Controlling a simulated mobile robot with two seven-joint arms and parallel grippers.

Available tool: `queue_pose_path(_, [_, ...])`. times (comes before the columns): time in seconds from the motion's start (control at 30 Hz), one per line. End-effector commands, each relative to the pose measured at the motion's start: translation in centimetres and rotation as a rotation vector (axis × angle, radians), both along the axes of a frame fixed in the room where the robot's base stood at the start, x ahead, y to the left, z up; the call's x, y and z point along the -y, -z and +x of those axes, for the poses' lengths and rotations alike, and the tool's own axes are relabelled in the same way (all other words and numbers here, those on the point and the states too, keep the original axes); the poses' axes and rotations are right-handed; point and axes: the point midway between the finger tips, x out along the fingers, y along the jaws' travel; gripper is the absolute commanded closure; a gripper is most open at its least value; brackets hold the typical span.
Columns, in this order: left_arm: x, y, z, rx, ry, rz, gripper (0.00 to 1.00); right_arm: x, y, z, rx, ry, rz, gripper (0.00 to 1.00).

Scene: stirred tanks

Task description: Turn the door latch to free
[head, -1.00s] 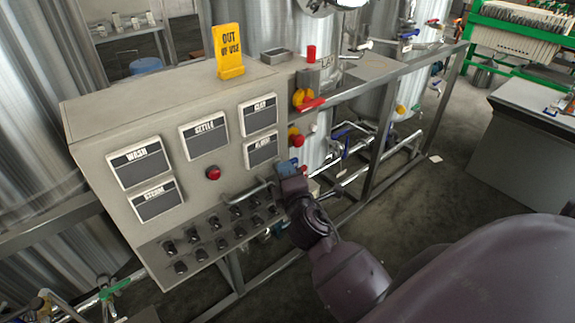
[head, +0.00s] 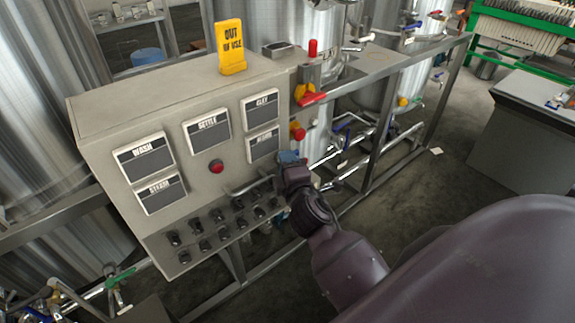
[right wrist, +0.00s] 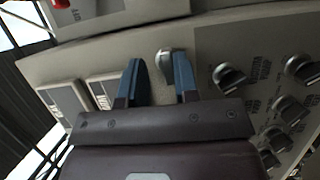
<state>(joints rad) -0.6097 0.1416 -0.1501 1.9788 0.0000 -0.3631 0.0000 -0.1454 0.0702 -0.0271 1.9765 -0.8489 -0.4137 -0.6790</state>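My right gripper (head: 288,157) is at the lower right edge of the grey control cabinet (head: 160,92), by the end of a bar handle (head: 248,187). In the right wrist view its two blue fingers (right wrist: 158,78) stand apart with nothing clamped between them. A rounded metal piece (right wrist: 167,60) on the cabinet shows between and just beyond the fingertips, closer to the right finger. I cannot tell whether this piece is the door latch, nor whether a finger touches it. My left gripper is out of view.
Black knobs (head: 205,245) line the lower panel, below label plates and a red button (head: 216,166). A yellow sign (head: 230,48) stands on top. A red and yellow switch (head: 306,94) and a red knob (head: 297,130) are above my gripper. Pipes and frame legs lie to the right.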

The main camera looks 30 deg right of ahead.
Motion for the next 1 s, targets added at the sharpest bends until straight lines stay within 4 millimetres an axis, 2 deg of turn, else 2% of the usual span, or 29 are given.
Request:
queue_pose_path(0.33, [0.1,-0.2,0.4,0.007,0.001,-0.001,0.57,0.0,0.4,-0.1,-0.009,0.002,0.001,0.64])
queue_pose_path(0.47, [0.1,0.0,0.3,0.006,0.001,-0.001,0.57,-0.2,0.6,-1.0,-0.011,0.002,0.002,0.64])
queue_pose_path(0.8, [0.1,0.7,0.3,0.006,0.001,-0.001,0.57,-1.9,0.7,-6.2,-0.012,0.003,0.002,0.64])
queue_pose_path(1.0, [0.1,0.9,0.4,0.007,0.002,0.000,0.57,-2.7,0.6,-8.7,-0.010,0.002,0.001,0.64])
